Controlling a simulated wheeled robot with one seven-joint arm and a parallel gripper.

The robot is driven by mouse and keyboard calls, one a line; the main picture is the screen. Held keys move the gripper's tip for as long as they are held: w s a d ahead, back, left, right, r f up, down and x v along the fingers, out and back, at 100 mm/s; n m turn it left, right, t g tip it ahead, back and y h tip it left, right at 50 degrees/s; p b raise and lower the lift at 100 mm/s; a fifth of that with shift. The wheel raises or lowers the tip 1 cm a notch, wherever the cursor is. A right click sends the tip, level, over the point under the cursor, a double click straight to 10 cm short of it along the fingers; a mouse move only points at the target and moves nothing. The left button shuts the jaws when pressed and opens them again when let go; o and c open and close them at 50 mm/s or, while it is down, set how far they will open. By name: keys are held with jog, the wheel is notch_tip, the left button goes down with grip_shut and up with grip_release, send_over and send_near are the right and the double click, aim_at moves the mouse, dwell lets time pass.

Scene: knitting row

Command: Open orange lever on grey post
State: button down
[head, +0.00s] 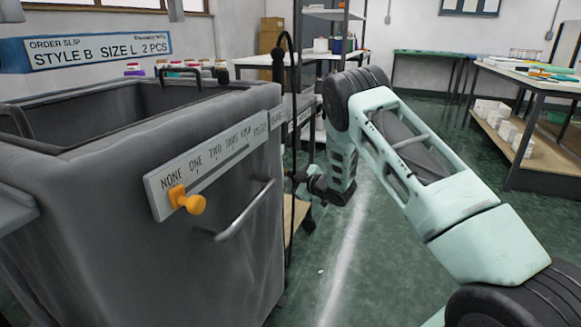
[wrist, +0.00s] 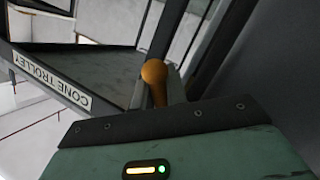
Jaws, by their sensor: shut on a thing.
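An orange lever (wrist: 155,82) with a rounded end shows in the wrist view. It sits between the two fingers of my gripper (wrist: 157,92), which is shut on it. A grey upright bar (wrist: 172,30) runs behind the lever; I cannot tell whether it is the lever's post. In the head view my gripper (head: 306,184) is beside the far corner of a large grey bin, and the lever cannot be made out there.
The grey bin (head: 90,215) fills the left, with an orange knob (head: 188,200) on its scale and a metal handle (head: 246,209). A "CONE TROLLEY" label (wrist: 52,80) is on a frame near my gripper. Tables (head: 545,92) stand right; the green floor (head: 420,290) between is open.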

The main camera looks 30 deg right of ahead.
jog(key=shift+s+a+f+m+g+y+p, duration=0.2)
jog(key=shift+s+a+m+g+y+p, duration=0.25)
jog(key=shift+m+p, duration=0.55)
jog(key=shift+s+a+f+m+g+y+p, duration=0.2)
jog(key=shift+m+g+p, duration=0.4)
jog(key=shift+p, duration=0.75)
jog(key=shift+s+a+f+m+g+y+p, duration=0.25)
jog(key=shift+a+m+g+p, duration=0.2)
jog(key=shift+m+p, duration=0.6)
jog(key=shift+s, duration=0.1)
jog(key=c, duration=1.4)
grip_release()
